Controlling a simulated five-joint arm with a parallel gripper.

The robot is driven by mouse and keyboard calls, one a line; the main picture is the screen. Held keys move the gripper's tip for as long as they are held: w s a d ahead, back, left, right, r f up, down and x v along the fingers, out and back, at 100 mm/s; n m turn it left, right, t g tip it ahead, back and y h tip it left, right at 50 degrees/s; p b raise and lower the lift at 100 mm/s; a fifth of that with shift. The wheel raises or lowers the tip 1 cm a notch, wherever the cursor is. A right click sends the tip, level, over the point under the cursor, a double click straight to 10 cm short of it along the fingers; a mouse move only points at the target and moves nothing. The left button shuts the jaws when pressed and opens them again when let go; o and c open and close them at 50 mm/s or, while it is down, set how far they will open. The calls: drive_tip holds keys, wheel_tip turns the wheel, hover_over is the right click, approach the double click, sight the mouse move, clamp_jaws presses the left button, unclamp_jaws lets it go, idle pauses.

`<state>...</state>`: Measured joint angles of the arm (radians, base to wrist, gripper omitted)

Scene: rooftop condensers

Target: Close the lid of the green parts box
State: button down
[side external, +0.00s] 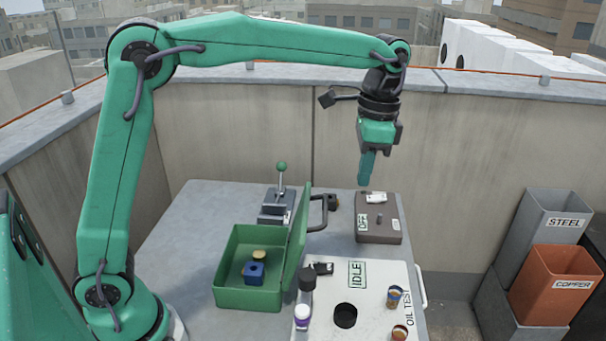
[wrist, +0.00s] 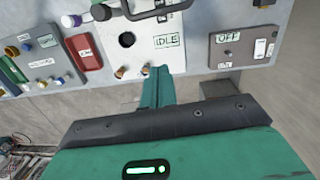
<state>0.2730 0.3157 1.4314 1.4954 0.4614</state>
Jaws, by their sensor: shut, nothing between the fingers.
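The green parts box (side external: 248,299) stands on the grey table with its lid (side external: 297,238) open, raised nearly upright along the box's right side. A blue block (side external: 254,273) and a yellowish round piece (side external: 259,254) lie inside. My gripper (side external: 366,182) is shut and empty, pointing down above the back right of the table. It is higher than the lid and well to its right, apart from it. In the wrist view my gripper's fingers (wrist: 157,78) are together in front of the white panel; I cannot clearly make out the lid there.
A white panel marked IDLE (side external: 385,285) with a dark hole lies right of the box, with several small capped items. A box with an OFF label (side external: 378,229) sits below my gripper. A green-knobbed lever (side external: 281,192) stands behind. STEEL (side external: 535,240) and COPPER (side external: 550,290) bins stand right.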

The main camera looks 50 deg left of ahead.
drive_tip(key=shift+w+d+f, duration=0.1)
drive_tip(key=shift+w+d, duration=0.05)
drive_tip(key=s+a+f, duration=0.3)
drive_tip(key=f, duration=0.5)
drive_tip(key=shift+s+a, duration=0.15)
drive_tip(key=shift+s, duration=0.15)
idle(0.6)
idle(0.4)
drive_tip(key=shift+s+a+r+t, duration=0.2)
drive_tip(key=shift+s+a+t, duration=0.1)
